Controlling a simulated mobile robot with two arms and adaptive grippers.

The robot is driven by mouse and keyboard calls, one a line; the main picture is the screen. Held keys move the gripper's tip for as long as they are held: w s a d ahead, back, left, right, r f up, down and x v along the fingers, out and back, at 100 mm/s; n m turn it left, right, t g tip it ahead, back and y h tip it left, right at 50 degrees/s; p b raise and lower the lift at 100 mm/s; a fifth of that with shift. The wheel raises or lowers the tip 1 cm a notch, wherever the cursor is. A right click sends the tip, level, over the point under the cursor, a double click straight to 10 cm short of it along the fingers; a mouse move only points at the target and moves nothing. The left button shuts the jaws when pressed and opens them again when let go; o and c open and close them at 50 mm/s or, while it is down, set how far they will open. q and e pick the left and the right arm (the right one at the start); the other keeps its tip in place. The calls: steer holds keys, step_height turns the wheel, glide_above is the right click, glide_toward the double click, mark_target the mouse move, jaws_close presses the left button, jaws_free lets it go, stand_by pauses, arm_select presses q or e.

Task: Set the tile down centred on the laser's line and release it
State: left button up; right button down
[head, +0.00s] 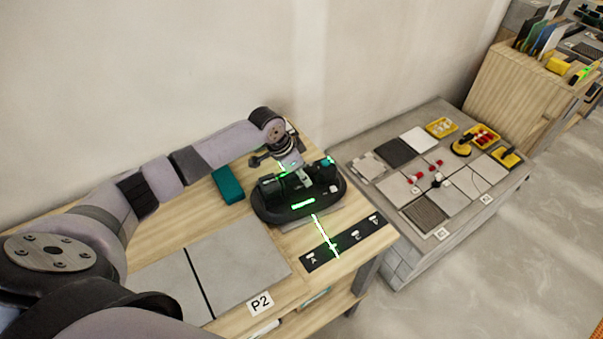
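A black oval device (268,212) with teal parts and a green-lit patch stands at the table's back right corner. The edge of a grey tile (296,226) shows under its front; most of that tile is hidden. The laser's green line (320,228) runs from the device's front across the wood and a black lettered strip (347,243). My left gripper (297,174) is over the middle of the device, at its top. Its fingers are too small and dark to read, so I cannot tell whether they grip it. My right gripper is not in view.
Two large grey tiles (238,264) with a dark gap lie by the P2 label (260,303). A teal block (228,185) lies behind them. A separate grey table (362,138) at right holds tiles, yellow trays and tools. A wall runs behind.

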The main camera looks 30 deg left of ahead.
arm_select(q)
steer(key=shift+o, duration=0.7)
steer(key=shift+f, duration=0.1)
steer(key=shift+s+a+f, duration=0.1)
steer(key=shift+s+f, duration=0.05)
steer(key=shift+f, duration=0.1)
steer(key=v, duration=1.2)
steer(key=shift+r, duration=0.25)
stand_by(0.5)
jaws_close()
stand_by(0.4)
stand_by(1.2)
